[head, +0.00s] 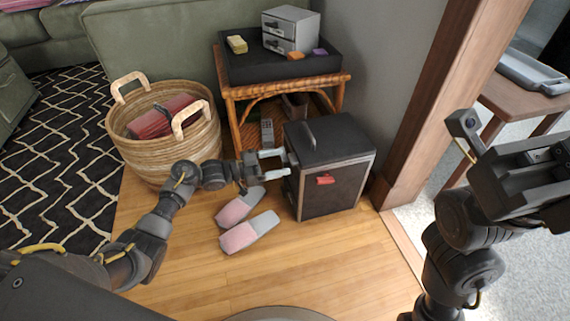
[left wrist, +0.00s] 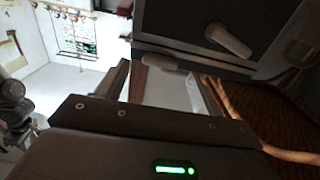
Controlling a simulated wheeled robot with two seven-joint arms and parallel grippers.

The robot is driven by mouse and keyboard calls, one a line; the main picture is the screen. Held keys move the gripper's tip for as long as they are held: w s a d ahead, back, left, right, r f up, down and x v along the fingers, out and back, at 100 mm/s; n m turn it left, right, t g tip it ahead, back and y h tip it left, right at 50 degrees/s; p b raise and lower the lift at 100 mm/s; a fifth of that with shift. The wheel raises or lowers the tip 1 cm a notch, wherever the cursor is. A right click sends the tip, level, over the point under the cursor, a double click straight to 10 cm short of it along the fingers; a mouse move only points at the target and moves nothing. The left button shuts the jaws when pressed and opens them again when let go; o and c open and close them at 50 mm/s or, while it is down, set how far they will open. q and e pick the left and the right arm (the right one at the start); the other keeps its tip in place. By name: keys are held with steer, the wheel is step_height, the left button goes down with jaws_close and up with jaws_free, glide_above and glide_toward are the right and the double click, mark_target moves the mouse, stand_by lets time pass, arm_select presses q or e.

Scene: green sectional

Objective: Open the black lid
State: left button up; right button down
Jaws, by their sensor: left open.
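A black box (head: 330,188) with a black lid (head: 330,138) stands on the wood floor. The lid is down, with a dark raised handle (head: 308,133) on its top near the left side. A small red piece (head: 325,179) is on the box's front. My left gripper (head: 287,163) is open and empty at the box's left side, below the lid's edge; I cannot tell whether it touches. In the left wrist view the dark box (left wrist: 180,22) fills the upper right, with a grey handle (left wrist: 229,40). My right arm is raised at the right; its fingertips do not show clearly.
Pink slippers (head: 248,231) lie left of the box. A wicker basket (head: 165,150) stands further left. A wicker table (head: 285,88) with a small drawer unit (head: 290,30) is behind. A wooden door frame (head: 425,110) is close on the right. The front floor is clear.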

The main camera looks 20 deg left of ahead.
arm_select(q)
steer(key=shift+b+x, duration=0.3)
steer(key=shift+x, duration=1)
steer(key=shift+c, duration=0.5)
steer(key=shift+r, duration=0.1)
steer(key=c, duration=1.3)
